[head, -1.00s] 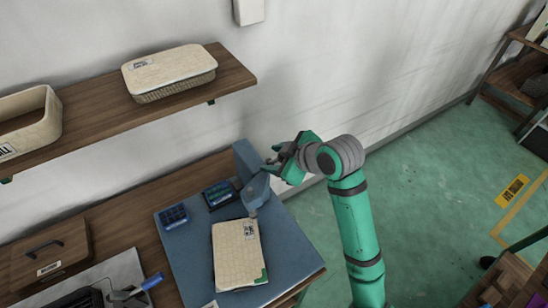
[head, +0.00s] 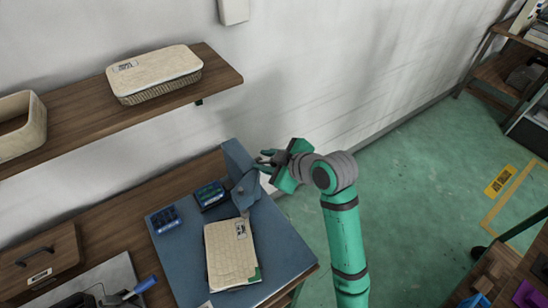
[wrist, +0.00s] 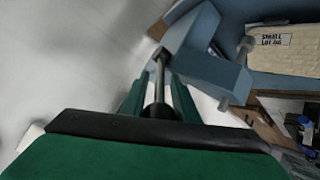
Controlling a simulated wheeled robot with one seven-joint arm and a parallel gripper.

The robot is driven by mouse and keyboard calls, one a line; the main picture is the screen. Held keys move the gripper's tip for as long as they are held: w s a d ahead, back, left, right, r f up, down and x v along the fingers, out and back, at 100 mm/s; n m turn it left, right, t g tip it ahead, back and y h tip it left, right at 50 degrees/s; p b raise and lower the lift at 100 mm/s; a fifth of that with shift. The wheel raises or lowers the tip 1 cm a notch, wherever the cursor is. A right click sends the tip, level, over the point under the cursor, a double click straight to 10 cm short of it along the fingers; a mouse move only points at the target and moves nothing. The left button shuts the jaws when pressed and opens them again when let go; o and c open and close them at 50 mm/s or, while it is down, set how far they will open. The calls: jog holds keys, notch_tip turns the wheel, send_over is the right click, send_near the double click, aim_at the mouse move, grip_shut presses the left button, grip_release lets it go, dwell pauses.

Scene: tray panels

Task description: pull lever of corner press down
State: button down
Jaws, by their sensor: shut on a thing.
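The corner press (head: 245,192) is a blue-grey device with a tall back and an angled head. It stands at the back right of a blue board, against the wall. My gripper (head: 267,160) is at the press's right side, near its top. In the wrist view, the press (wrist: 212,70) fills the upper middle. Its lever (wrist: 158,75), a thin metal rod with a black grip, runs between the two green fingers of my gripper (wrist: 157,95). The fingers are shut on the lever. The lever is mostly hidden in the head view.
A cream book or pad (head: 228,262) and two small dark blue trays (head: 165,219) (head: 209,194) lie on the board (head: 185,265). A shelf (head: 85,118) with baskets hangs above on the left. Open green floor (head: 400,200) lies right of the table.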

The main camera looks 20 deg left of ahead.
jog(key=shift+w+d, duration=0.1)
jog(key=c, duration=1.4)
grip_release()
jog(key=shift+c, duration=0.2)
jog(key=shift+a, duration=0.2)
